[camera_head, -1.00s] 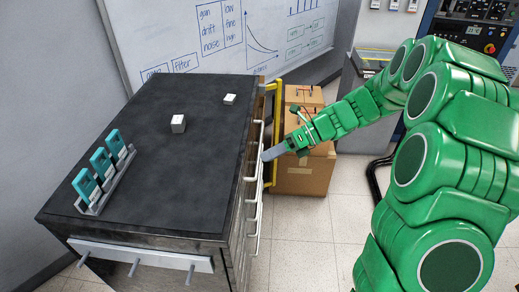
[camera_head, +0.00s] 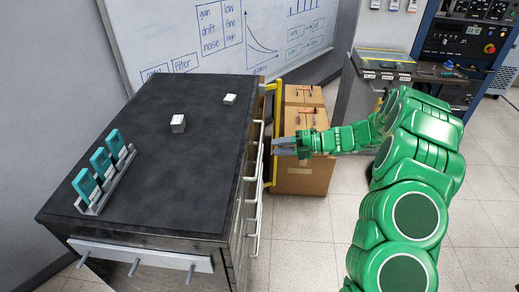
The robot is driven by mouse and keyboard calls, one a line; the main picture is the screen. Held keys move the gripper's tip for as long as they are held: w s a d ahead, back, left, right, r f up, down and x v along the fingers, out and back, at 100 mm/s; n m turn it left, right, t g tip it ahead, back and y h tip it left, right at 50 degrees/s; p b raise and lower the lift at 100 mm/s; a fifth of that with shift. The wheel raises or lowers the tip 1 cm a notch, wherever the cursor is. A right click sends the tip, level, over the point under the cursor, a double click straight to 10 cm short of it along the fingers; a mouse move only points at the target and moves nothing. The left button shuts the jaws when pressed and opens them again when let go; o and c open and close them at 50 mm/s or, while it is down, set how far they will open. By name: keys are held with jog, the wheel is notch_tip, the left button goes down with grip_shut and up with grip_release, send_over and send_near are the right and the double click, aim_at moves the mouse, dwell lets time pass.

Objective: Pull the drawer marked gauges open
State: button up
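A dark-topped cabinet (camera_head: 180,210) stands at the left, with drawers on its right side. Several pale bar handles (camera_head: 251,215) run down that side, seen almost edge-on. No drawer label can be read from here, so I cannot tell which drawer is marked gauges. My gripper (camera_head: 276,146) is at the far end of the drawer side, its grey fingers pointing left toward the handles. The fingers appear parted with a gap between them and nothing visible in it. I cannot tell whether they touch a handle.
On the cabinet top are two white blocks (camera_head: 178,124) and a rack of teal devices (camera_head: 103,170). A yellow bar (camera_head: 276,110) stands at the cabinet's far right corner. Cardboard boxes (camera_head: 305,178) sit behind my gripper.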

aim_at(260, 147)
jog(key=shift+a+f, duration=0.25)
jog(key=shift+a, duration=0.95)
jog(key=shift+a+f, duration=0.2)
jog(key=shift+a, duration=1.05)
jog(key=shift+a+f, duration=0.25)
jog(key=shift+a, duration=0.95)
grip_shut()
